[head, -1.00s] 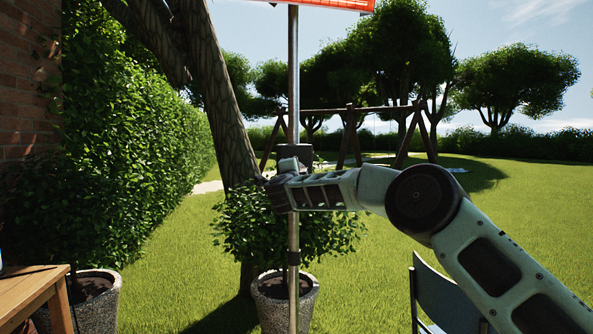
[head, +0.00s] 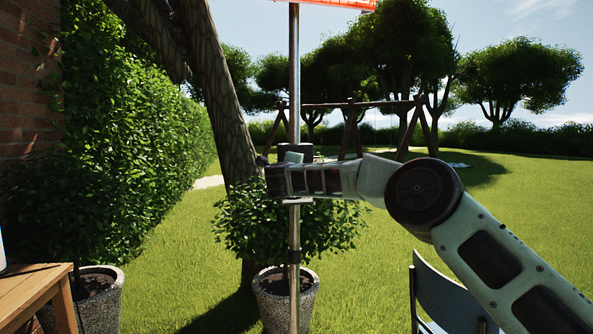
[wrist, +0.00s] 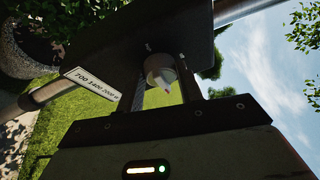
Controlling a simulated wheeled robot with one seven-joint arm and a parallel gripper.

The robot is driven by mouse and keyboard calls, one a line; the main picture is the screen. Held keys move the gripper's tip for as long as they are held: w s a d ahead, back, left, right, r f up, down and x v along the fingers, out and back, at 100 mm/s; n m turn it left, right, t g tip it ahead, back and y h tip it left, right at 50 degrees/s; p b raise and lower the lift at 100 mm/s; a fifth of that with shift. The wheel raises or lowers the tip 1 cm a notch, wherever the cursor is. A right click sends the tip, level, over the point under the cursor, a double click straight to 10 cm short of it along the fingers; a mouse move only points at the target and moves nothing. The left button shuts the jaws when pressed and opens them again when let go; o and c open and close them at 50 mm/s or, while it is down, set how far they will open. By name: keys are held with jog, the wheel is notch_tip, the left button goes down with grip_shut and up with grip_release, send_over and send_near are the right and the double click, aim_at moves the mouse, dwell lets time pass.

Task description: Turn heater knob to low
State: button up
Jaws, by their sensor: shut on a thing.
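The patio heater's metal pole (head: 294,232) stands upright in the middle of the head view, with its glowing orange-red heating head (head: 330,3) at the top edge. A dark control box (head: 296,150) sits on the pole behind my gripper (head: 276,180). In the wrist view the box (wrist: 135,38) carries a white label (wrist: 92,86) that reads 700, 1400, 2000 W. The round, pale heater knob (wrist: 158,66) is between my two fingers, which are shut on it. A white pointer shows on the knob. I cannot tell which setting it marks. In the head view the knob is hidden.
A potted bush (head: 286,300) stands behind the pole. A wooden table (head: 35,292) is at the lower left and a dark chair (head: 440,297) at the lower right, under my arm. A hedge and brick wall line the left. Open lawn lies beyond.

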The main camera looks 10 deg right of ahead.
jog(key=o, duration=1)
jog(key=shift+d, duration=0.1)
jog(key=shift+s, duration=0.1)
jog(key=b+v, duration=0.3)
jog(key=v, duration=1.4)
jog(key=shift+s, duration=0.1)
